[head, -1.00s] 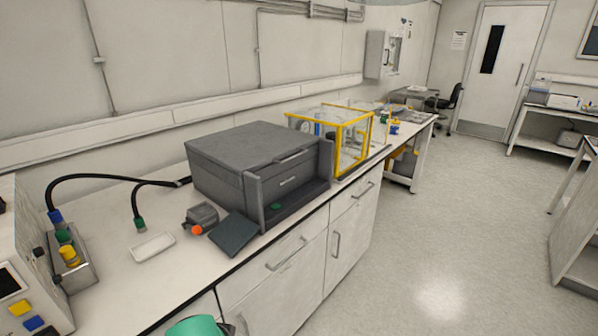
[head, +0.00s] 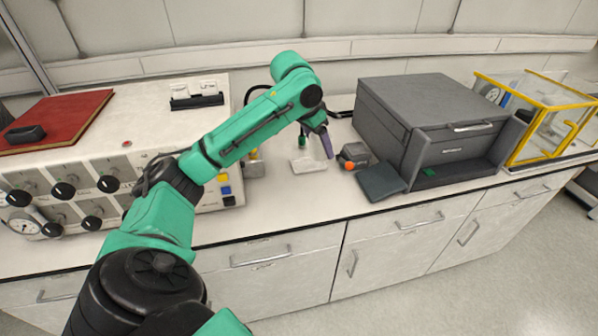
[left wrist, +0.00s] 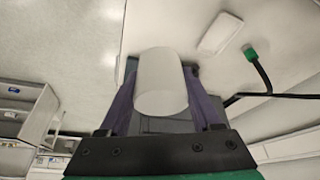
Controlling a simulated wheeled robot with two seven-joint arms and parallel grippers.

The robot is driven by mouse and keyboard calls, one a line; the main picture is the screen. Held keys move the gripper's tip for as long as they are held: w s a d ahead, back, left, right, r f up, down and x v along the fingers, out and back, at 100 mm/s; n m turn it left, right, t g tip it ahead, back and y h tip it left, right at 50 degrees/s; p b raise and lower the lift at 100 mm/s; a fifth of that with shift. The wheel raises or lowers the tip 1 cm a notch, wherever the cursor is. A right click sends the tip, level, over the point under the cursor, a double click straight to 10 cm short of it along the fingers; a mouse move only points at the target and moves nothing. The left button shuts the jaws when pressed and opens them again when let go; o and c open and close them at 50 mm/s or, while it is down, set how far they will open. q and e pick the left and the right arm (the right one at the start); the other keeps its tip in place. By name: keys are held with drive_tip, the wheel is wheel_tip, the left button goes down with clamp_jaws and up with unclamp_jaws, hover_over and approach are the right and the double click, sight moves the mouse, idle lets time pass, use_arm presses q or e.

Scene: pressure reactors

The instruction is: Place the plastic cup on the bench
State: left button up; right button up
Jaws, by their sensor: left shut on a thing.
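The plastic cup (left wrist: 160,85) is a plain whitish cylinder in the left wrist view. It sits between the two purple fingers of my left gripper (left wrist: 163,98), which is shut on it. In the head view my left gripper (head: 326,144) is over the bench (head: 290,215), just right of a small white tray (head: 308,165). The cup is hidden there behind my own gripper or arm. I cannot tell whether the cup touches the bench top. My right gripper is not in view.
A small grey device with an orange knob (head: 354,156) and a dark flat pad (head: 381,182) lie right of the gripper. A large grey box (head: 430,120) and a yellow-framed case (head: 545,110) stand farther right. A control unit (head: 150,170) with knobs stands left.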

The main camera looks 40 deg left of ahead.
use_arm(q)
drive_tip(key=shift+a+r, duration=0.2)
drive_tip(key=shift+r, duration=0.15)
wheel_tip(320, 180, down, 20)
drive_tip(key=shift+d+r+p, duration=0.1)
drive_tip(key=shift+p, duration=0.6)
drive_tip(key=o, duration=1.3)
